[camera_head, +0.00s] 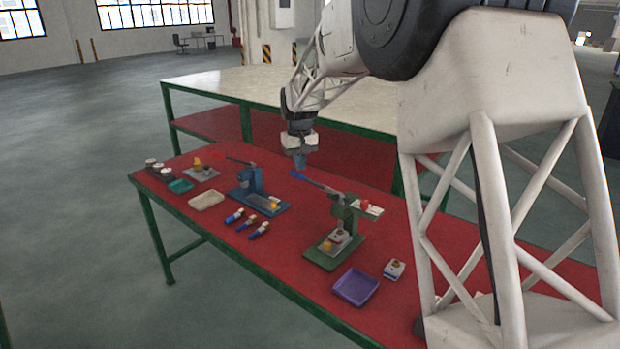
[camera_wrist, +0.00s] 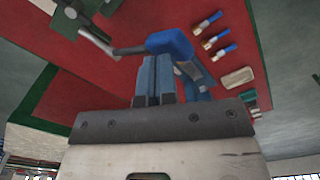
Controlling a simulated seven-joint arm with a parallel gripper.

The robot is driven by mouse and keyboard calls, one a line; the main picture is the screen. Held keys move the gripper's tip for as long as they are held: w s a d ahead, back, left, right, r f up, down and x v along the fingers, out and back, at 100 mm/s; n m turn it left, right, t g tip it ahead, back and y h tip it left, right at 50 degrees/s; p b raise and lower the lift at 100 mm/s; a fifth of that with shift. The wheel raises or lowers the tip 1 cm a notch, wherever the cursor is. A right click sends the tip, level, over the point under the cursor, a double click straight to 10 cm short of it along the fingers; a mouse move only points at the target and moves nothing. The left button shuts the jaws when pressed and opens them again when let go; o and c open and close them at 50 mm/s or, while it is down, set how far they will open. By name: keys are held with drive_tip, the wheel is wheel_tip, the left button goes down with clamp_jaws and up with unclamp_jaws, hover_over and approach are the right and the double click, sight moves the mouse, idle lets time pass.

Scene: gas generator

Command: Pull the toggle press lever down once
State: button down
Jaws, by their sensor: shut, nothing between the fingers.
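A green press (camera_head: 337,240) stands on the red table. Its long grey lever (camera_head: 323,187) slopes up to the left and ends in a blue handle (camera_head: 298,175). My gripper (camera_head: 300,166) is shut and empty, fingers pointing down, just above the blue handle. In the wrist view the shut fingers (camera_wrist: 153,60) lie close to the blue handle (camera_wrist: 172,42); I cannot tell whether they touch. The grey lever (camera_wrist: 98,40) runs from there to the green press (camera_wrist: 72,14), which is cut off by the frame.
A blue press (camera_head: 248,192) with a dark lever stands left of the green one. Several blue-handled tools (camera_head: 246,222) lie in front. A purple tray (camera_head: 356,287), a beige tray (camera_head: 207,200) and a teal tray (camera_head: 181,186) are on the table. A pale-topped table (camera_head: 240,88) stands behind.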

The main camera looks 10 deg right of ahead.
sight(293, 173)
drive_tip(key=shift+s+a+f, duration=0.1)
drive_tip(key=shift+f, duration=0.05)
drive_tip(key=shift+s+a+f, duration=0.25)
drive_tip(key=shift+f, duration=0.25)
drive_tip(key=shift+s+a+f, duration=0.2)
drive_tip(key=shift+s+f, duration=0.05)
drive_tip(key=shift+f, duration=0.2)
drive_tip(key=shift+a+f, duration=0.1)
drive_tip(key=shift+f, duration=0.05)
drive_tip(key=shift+s+a+f, duration=0.25)
drive_tip(key=shift+s+f, duration=0.05)
drive_tip(key=shift+f, duration=0.4)
drive_tip(key=shift+s+a+f, duration=0.15)
drive_tip(key=shift+f, duration=0.4)
drive_tip(key=shift+s+a+f, duration=0.15)
drive_tip(key=shift+f, duration=0.45)
drive_tip(key=shift+s+a+f, duration=0.15)
drive_tip(key=shift+f, duration=0.45)
drive_tip(key=shift+f, duration=0.1)
